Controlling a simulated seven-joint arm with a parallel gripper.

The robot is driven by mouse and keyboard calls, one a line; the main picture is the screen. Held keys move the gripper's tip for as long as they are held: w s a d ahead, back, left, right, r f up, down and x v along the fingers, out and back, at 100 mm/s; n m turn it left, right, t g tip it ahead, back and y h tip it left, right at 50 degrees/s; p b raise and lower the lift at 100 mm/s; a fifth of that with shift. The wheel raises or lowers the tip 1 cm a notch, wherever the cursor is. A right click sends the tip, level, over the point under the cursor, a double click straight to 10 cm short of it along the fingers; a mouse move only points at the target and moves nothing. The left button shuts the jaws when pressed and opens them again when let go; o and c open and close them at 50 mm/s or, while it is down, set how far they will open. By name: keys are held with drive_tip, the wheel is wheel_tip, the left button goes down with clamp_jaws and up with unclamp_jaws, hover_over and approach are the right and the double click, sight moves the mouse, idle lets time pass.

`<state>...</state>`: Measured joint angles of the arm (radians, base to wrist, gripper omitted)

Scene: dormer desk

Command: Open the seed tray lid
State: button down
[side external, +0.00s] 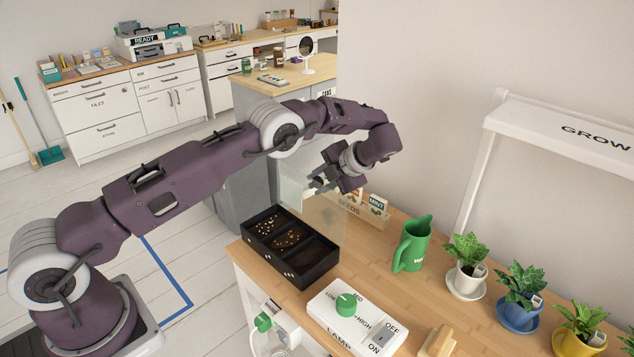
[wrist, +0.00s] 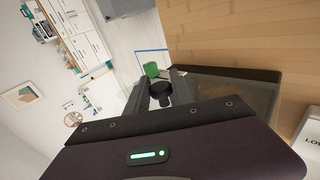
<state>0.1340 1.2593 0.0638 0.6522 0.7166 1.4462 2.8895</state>
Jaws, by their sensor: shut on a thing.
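The black seed tray (side external: 290,262) sits on the wooden bench, with dark soil and pale seeds showing in its compartments. Its clear lid (side external: 325,215) stands raised, roughly upright, along the tray's back right side; its outline is faint. My gripper (side external: 318,184) is above the tray at the lid's upper part. In the wrist view my gripper (wrist: 160,94) is shut on a small dark part that seems to be the lid's handle. A small green piece (wrist: 151,70) shows just beyond the fingers, and I cannot tell what it belongs to.
Seed packets (side external: 377,206) stand in a wooden holder behind the tray. A green watering can (side external: 411,245) and potted plants (side external: 466,262) are to the right. A white control box (side external: 350,318) with a green knob sits in front, close to the tray.

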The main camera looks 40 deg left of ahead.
drive_tip(key=shift+a+f, duration=0.1)
drive_tip(key=shift+f, duration=0.05)
drive_tip(key=c, duration=1.1)
unclamp_jaws()
drive_tip(key=shift+c, duration=0.2)
drive_tip(key=v, duration=0.7)
drive_tip(key=shift+w, duration=0.1)
